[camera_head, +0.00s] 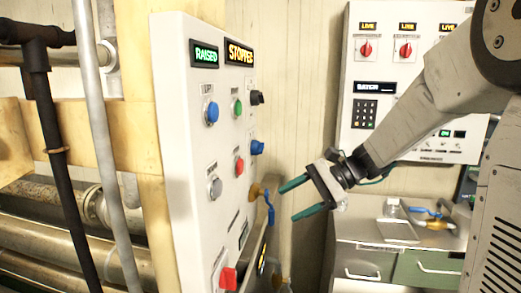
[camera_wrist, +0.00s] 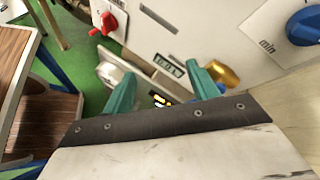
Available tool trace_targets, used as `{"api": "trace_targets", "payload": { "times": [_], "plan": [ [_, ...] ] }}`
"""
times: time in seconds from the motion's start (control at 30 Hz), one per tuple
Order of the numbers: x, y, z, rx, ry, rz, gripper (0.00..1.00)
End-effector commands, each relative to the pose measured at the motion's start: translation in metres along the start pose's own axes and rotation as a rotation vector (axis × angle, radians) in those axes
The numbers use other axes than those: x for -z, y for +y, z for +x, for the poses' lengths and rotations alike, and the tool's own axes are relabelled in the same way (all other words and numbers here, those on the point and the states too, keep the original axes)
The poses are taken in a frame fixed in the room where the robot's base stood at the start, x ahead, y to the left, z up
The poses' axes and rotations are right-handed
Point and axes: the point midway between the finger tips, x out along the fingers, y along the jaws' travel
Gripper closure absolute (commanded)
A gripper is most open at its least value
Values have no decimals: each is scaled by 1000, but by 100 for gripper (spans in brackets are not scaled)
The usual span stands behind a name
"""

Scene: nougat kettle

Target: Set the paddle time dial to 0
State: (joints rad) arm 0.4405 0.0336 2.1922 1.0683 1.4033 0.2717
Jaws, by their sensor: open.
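A blue dial (camera_wrist: 303,29) on a white plate printed "min" shows at the right edge of the wrist view. I take it as the paddle time dial, but its setting is not readable. A blue knob (camera_head: 257,147) at the right side of the white control panel (camera_head: 180,140) in the head view may be the same dial. My gripper (camera_head: 290,201) is open and empty, to the right of the panel and lower than that knob. In the wrist view its green fingers (camera_wrist: 158,82) are spread apart, with the blue dial off to their right.
The panel also carries a blue button (camera_head: 211,113), a green button (camera_head: 238,108), a red button (camera_head: 239,167), a grey knob (camera_head: 215,188) and a red switch (camera_head: 228,280). A second panel (camera_head: 425,80) hangs behind.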

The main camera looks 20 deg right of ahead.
Motion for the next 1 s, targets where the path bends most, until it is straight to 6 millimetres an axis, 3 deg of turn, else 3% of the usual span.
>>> {"api": "trace_targets", "payload": {
  "times": [0.03, 0.1, 0.2, 0.3, 0.47, 0.8, 1.0],
  "plan": [
    [15, -28, -8, 112, -47, 83, 41],
    [24, -62, -21, 250, -113, 170, 41],
    [22, -102, -36, 391, -200, 239, 41],
    [11, -125, -50, 473, -260, 271, 41],
    [5, -133, -47, 490, -299, 314, 41],
    [-6, -158, -2, 486, -298, 312, 41],
    [-9, -166, 12, 488, -296, 314, 41]
  ]
}}
